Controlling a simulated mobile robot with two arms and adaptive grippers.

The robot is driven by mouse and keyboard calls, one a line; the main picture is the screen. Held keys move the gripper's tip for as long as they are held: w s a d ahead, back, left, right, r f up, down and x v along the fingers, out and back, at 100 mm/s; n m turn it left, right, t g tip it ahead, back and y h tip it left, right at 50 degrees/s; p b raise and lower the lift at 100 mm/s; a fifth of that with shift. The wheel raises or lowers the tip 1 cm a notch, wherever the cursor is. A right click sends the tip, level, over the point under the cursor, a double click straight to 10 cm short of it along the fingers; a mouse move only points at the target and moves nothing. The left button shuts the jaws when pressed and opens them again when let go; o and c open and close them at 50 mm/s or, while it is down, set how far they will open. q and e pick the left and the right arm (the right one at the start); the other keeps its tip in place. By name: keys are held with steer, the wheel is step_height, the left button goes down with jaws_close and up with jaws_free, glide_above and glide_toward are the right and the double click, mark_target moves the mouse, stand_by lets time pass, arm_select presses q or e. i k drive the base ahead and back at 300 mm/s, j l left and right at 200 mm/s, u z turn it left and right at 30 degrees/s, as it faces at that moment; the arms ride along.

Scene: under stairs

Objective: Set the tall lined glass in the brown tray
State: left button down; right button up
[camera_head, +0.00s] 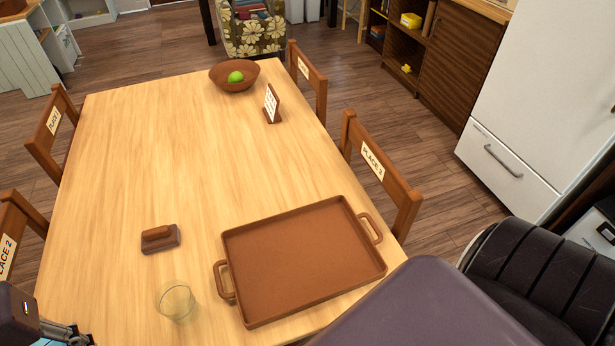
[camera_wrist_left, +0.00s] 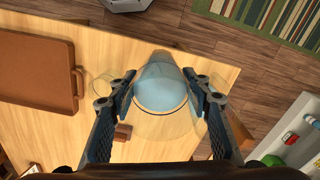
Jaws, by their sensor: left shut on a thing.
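The brown tray (camera_head: 290,255) lies empty on the near right of the wooden table, with a handle at each end. Its edge shows at the left of the left wrist view (camera_wrist_left: 38,85). My left gripper (camera_wrist_left: 163,92) is shut on a clear glass with a bluish body and a dark line around it (camera_wrist_left: 160,88). In the head view my left gripper (camera_head: 65,335) is at the bottom left corner, left of the tray, and the glass is mostly cut off. My right gripper is not in view.
A second clear glass (camera_head: 176,300) stands on the table just left of the tray. A brown block-like object (camera_head: 160,238) lies behind it. Chairs line the table.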

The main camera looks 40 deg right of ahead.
mark_target(301, 256)
steer(key=i+j+z, duration=0.1)
steer(key=z, duration=1.6)
